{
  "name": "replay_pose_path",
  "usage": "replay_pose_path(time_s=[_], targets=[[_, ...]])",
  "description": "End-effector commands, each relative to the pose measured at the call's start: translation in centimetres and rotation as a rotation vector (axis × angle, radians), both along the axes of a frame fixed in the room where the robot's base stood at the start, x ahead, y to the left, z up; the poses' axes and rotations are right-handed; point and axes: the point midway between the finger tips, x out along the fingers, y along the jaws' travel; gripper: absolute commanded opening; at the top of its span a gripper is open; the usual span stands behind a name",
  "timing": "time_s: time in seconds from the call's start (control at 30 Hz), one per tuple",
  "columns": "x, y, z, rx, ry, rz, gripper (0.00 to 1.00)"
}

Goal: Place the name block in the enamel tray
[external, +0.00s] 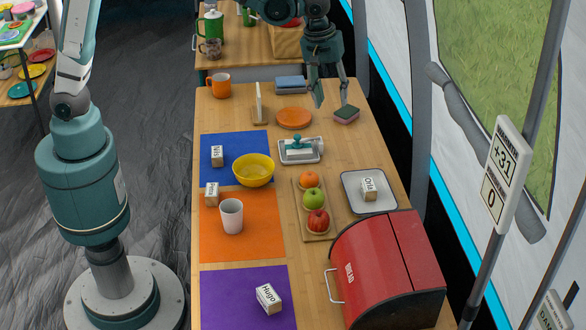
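Several white name blocks show. One reading "Hugo" (268,298) lies on the purple mat. One (217,156) stands on the blue mat, and another (211,194) stands near the seam of the blue and orange mats; their names are too small to read surely. A block that seems to read "Orla" (369,188) sits in the white, dark-rimmed enamel tray (352,206) at the right of the table. My gripper (331,103) is open and empty, above the far right of the table near the sponge, apart from all the blocks.
A yellow bowl (254,170) and a white cup (232,216) stand among the mats. A fruit board (315,233) lies left of the tray, and a red bread box (388,268) stands in front of it.

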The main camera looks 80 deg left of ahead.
Motion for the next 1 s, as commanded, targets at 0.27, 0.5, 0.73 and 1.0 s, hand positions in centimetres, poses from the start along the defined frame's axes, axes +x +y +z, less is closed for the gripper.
replay_pose_path(time_s=[0.27,0.5,0.73,1.0], targets=[[-5.0,2.0,3.7,0.024,-0.057,-0.129,0.39],[-9.3,3.5,6.1,0.051,-0.105,-0.241,0.39],[-13.6,4.9,7.9,0.083,-0.152,-0.347,0.39],[-18.7,6.3,9.2,0.129,-0.204,-0.471,0.39]])
